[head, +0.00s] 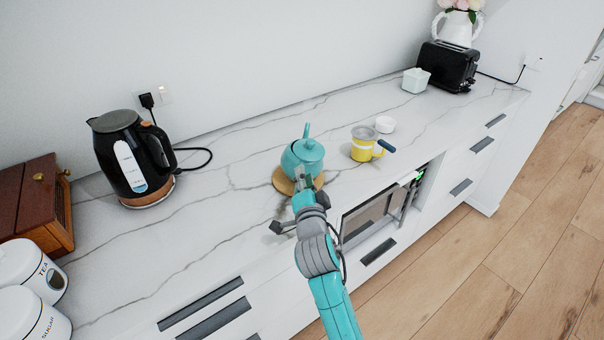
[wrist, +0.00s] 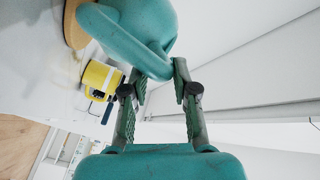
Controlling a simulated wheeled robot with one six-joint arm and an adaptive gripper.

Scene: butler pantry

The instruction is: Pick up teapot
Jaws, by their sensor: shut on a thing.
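My gripper (wrist: 158,76) is shut on this handle. The trivet (wrist: 74,22) shows at the teapot's base. The spout's far side is partly hidden in the wrist view.
A black kettle (head: 128,160) stands left. White canisters (head: 30,268) and a wooden box (head: 36,205) are far left; a toaster (head: 447,66) is back right.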

